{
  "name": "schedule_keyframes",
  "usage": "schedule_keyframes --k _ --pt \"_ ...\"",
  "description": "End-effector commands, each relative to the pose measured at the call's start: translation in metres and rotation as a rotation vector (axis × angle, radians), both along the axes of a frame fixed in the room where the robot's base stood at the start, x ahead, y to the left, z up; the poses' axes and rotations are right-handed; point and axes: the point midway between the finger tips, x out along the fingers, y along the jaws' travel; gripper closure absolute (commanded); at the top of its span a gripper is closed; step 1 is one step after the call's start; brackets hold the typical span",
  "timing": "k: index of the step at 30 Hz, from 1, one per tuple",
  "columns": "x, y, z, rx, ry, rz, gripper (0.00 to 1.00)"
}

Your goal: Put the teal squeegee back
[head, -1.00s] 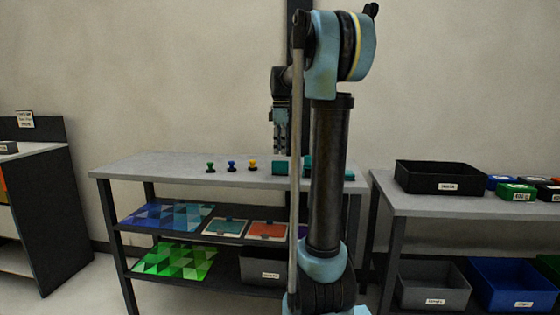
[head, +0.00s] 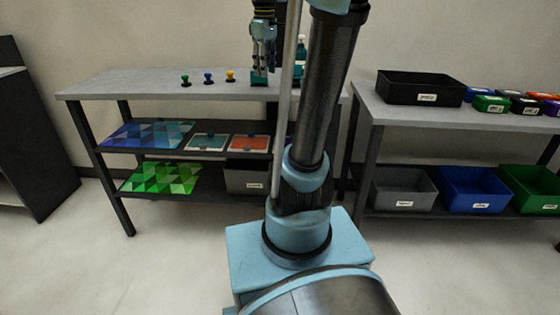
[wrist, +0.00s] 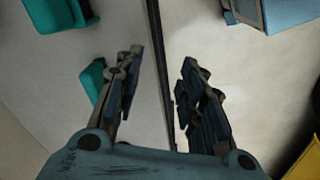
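A small teal block-like thing (head: 258,79) is on the table top, just below and behind my gripper (head: 263,68). I cannot tell for sure whether it is the teal squeegee. In the wrist view a teal piece (wrist: 90,82) lies beside the left finger, partly hidden by it. A larger teal thing (wrist: 52,14) with a dark part is at the upper left. My gripper (wrist: 160,62) also shows there, with its fingers apart and nothing between them. It hangs over the table's edge.
The table (head: 130,84) carries green (head: 185,79), blue (head: 208,78) and yellow (head: 230,76) knobbed items. A teal bottle (head: 302,48) is partly behind my arm. The right table holds a black bin (head: 420,86), with grey, blue and green bins below.

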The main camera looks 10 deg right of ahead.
Motion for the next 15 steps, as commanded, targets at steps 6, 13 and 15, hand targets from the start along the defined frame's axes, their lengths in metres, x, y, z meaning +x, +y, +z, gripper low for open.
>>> schedule_keyframes --k 6,13,15 --pt "-0.070 0.001 -0.051 0.017 -0.035 -0.219 0.64" --pt "-0.135 0.001 -0.114 0.042 -0.070 -0.449 0.64" --pt "-0.154 0.001 -0.135 0.052 -0.081 -0.521 0.64"
